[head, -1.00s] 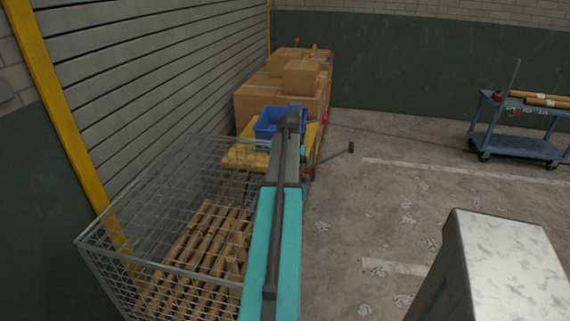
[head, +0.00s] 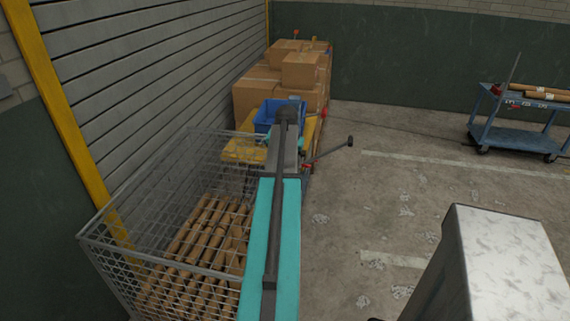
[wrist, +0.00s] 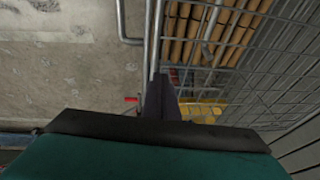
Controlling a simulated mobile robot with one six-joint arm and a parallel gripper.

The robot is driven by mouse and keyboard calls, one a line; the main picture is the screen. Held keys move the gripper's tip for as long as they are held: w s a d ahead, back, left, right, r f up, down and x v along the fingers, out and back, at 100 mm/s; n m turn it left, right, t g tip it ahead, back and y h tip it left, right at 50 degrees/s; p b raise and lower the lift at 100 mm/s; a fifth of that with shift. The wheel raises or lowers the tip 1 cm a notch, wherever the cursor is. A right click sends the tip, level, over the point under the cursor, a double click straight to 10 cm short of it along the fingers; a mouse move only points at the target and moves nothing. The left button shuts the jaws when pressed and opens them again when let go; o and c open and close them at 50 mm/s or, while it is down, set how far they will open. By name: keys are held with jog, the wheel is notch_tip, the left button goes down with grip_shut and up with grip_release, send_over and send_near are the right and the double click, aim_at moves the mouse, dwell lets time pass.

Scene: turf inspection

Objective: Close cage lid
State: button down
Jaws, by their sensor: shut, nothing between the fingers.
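The grey wire-mesh cage (head: 130,262) stands at the lower left in the head view, holding several brown cardboard tubes (head: 205,235). Its top looks open, and my arm covers its right side. I cannot make out the lid as a separate panel. In the wrist view the cage mesh (wrist: 285,52) fills the upper right, with tubes (wrist: 215,25) behind it. My gripper (wrist: 162,82) shows there as dark fingers, shut and empty, close by a grey metal bar (wrist: 152,40) at the cage's edge. Whether they touch is unclear. In the head view I cannot make out the fingers.
A slatted shutter wall (head: 165,75) runs along the left. Beyond the cage are a blue bin (head: 268,114), a yellow surface (head: 243,149) and stacked cardboard boxes (head: 262,92). A blue cart (head: 515,140) stands at the right. Concrete floor (head: 400,200) between is mostly clear.

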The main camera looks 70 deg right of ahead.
notch_tip(320, 180, up, 3)
jog(key=shift+s+d+f+p, duration=0.1)
jog(key=shift+s+p, duration=0.05)
jog(key=shift+p, duration=0.4)
jog(key=s+b+v, duration=0.1)
jog(key=b+v, duration=0.1)
jog(key=v, duration=0.7)
jog(key=shift+r, duration=0.3)
